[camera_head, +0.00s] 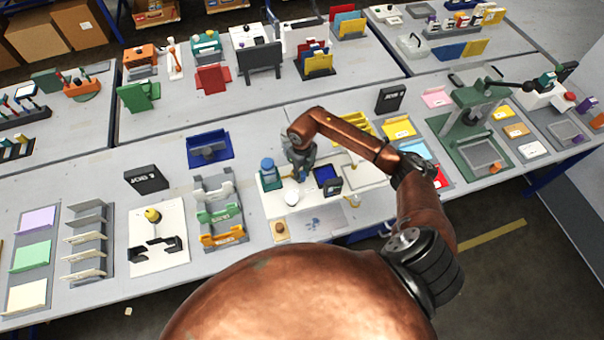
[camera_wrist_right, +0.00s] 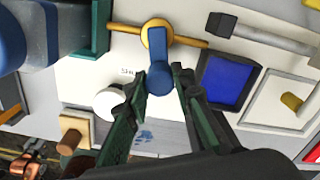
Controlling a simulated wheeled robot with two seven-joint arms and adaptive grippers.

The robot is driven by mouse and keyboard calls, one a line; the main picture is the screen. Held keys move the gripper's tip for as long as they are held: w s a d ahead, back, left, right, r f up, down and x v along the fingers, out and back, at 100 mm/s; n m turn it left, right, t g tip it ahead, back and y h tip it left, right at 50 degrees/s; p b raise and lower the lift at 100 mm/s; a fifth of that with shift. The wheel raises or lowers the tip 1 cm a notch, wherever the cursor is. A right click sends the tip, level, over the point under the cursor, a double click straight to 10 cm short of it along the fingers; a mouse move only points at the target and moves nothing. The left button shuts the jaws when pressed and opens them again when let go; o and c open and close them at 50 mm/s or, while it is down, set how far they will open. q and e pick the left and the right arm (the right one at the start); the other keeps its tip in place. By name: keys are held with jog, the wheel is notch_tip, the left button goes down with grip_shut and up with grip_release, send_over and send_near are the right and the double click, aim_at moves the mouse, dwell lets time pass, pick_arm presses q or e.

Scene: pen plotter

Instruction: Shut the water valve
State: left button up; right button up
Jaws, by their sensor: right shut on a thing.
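The water valve shows in the right wrist view as a blue lever (camera_wrist_right: 159,50) on a round brass fitting (camera_wrist_right: 155,27). A brass pipe (camera_wrist_right: 123,28) runs through the fitting, and the lever lies roughly crosswise to it. My right gripper (camera_wrist_right: 159,77) has its two fingers on either side of the lever's rounded blue end and is shut on it. In the head view my right gripper (camera_head: 302,168) reaches down over the pale station board and largely hides the valve. My left gripper is in neither view.
A blue bottle (camera_head: 268,168) in a green holder stands left of the gripper. A white knob (camera_wrist_right: 109,103) and a wooden knob (camera_wrist_right: 74,137) sit close by. A dark-framed blue panel (camera_wrist_right: 228,82) is at the right. Other stations crowd the table.

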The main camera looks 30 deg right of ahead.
grip_shut()
jog(key=shift+a, duration=0.1)
jog(key=m, duration=0.1)
jog(key=a+m, duration=0.1)
jog(key=m, duration=0.1)
jog(key=shift+w+a+r+m+p, duration=0.1)
jog(key=shift+w+m+p, duration=0.05)
jog(key=shift+m+p, duration=0.2)
jog(key=shift+w+a+m, duration=0.2)
jog(key=shift+a+m, duration=0.3)
jog(key=shift+m, duration=0.75)
jog(key=m, duration=0.1)
jog(key=w+a+m+p, duration=0.1)
jog(key=m, duration=0.1)
jog(key=shift+w+a+m+p, duration=0.15)
jog(key=shift+m+p, duration=0.05)
jog(key=shift+m, duration=0.5)
jog(key=shift+w+a+m+p, duration=0.1)
jog(key=shift+w+m+p, duration=0.05)
jog(key=shift+m, duration=0.55)
